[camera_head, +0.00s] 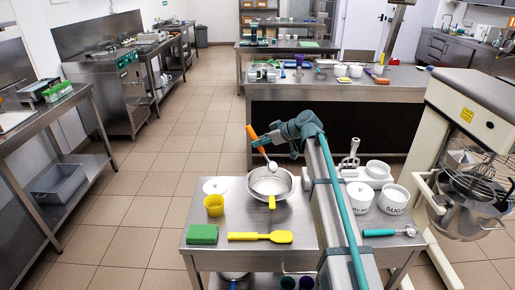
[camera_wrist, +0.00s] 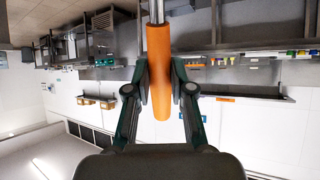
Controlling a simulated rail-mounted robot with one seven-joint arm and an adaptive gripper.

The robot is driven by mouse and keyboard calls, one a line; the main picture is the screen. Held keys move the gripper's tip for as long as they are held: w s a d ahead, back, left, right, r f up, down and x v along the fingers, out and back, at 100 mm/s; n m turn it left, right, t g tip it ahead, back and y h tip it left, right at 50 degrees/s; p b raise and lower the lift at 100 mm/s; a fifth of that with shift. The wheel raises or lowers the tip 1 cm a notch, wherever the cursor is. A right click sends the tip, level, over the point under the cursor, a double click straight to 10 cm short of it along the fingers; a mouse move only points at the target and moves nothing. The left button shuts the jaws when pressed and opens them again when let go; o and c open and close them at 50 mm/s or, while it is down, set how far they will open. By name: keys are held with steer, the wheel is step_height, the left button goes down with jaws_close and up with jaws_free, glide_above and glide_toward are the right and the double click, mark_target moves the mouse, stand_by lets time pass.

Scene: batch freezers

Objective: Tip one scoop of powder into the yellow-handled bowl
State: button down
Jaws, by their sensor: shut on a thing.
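The yellow-handled bowl (camera_head: 256,190) is a steel bowl on the steel table, its yellow handle (camera_head: 272,202) toward the front. My gripper (camera_head: 268,139) is shut on the orange handle of a scoop (camera_head: 256,139), above the back of the bowl. The scoop's small pale head (camera_head: 272,167) hangs over the bowl's far side; whether it holds powder is too small to tell. In the wrist view, my gripper (camera_wrist: 160,85) has its fingers on both sides of the orange handle (camera_wrist: 158,60). White tubs stand right of my arm, one marked SUGAR (camera_head: 393,203), the other partly readable (camera_head: 361,204).
A yellow cup (camera_head: 214,206), white lid (camera_head: 215,186), green sponge (camera_head: 202,234) and yellow spatula (camera_head: 260,237) lie left of my arm. A teal-handled scoop (camera_head: 385,232) lies at the right front. A large mixer (camera_head: 470,130) stands close on the right. The left floor aisle is clear.

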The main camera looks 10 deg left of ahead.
steer(key=shift+s+d+r+t+y+b, duration=0.15)
steer(key=shift+d+y+b, duration=0.25)
steer(key=shift+b, duration=0.6)
steer(key=shift+s+d+t+y+b, duration=0.2)
steer(key=shift+d+y+b, duration=0.15)
steer(key=shift+b, duration=0.6)
steer(key=shift+s+d+r+t+y+b, duration=0.15)
steer(key=shift+d+y+b, duration=0.25)
steer(key=shift+b, duration=0.6)
steer(key=shift+d+y+b, duration=0.25)
steer(key=shift+b, duration=0.5)
steer(key=shift+s+d+r, duration=0.1)
steer(key=shift+r, duration=0.15)
